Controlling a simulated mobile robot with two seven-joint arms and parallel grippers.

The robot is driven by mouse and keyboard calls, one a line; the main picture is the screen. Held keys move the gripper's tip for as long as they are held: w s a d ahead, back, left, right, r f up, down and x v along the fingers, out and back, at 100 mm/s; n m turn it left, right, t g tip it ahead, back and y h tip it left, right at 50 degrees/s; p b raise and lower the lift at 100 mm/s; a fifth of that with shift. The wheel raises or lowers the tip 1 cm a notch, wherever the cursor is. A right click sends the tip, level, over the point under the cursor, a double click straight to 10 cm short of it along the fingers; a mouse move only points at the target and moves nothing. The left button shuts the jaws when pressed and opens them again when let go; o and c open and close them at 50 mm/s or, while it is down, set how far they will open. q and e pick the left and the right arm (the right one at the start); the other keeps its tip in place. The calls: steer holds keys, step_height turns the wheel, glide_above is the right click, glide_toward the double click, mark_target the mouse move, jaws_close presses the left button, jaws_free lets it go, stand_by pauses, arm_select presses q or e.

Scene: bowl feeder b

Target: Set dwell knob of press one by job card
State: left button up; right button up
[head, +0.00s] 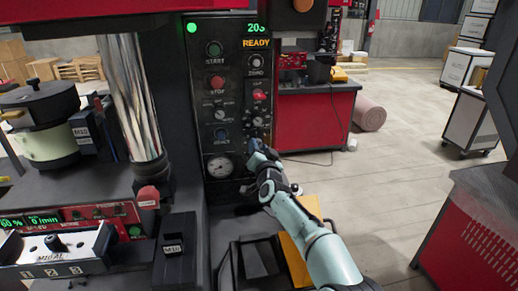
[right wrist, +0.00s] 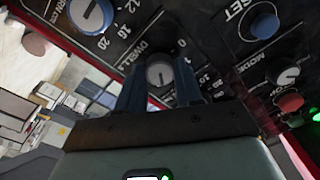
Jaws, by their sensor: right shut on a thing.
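My right gripper (head: 258,146) reaches the panel's lower right and hides the dwell knob there. In the right wrist view the dwell knob (right wrist: 159,72) is grey and round with a pale pointer line, beside the DWELL lettering and a printed scale. My right gripper's two fingers (right wrist: 160,85) are shut on it from both sides. The exact setting is too small to tell. My left gripper is out of view. I cannot make out a job card.
A blue RESET button (right wrist: 264,26), a MODE knob (right wrist: 287,76) and another blue-rimmed dial (right wrist: 92,15) lie close around the gripper. A yellow panel (head: 297,250) stands below my right arm. Open floor (head: 400,150) lies to the right.

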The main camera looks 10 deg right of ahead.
steer(key=shift+m, duration=1.1)
steer(key=o, duration=1)
steer(key=shift+o, duration=0.2)
steer(key=shift+s, duration=0.1)
steer(key=s+b, duration=0.4)
steer(key=s, duration=0.9)
steer(key=shift+f, duration=0.3)
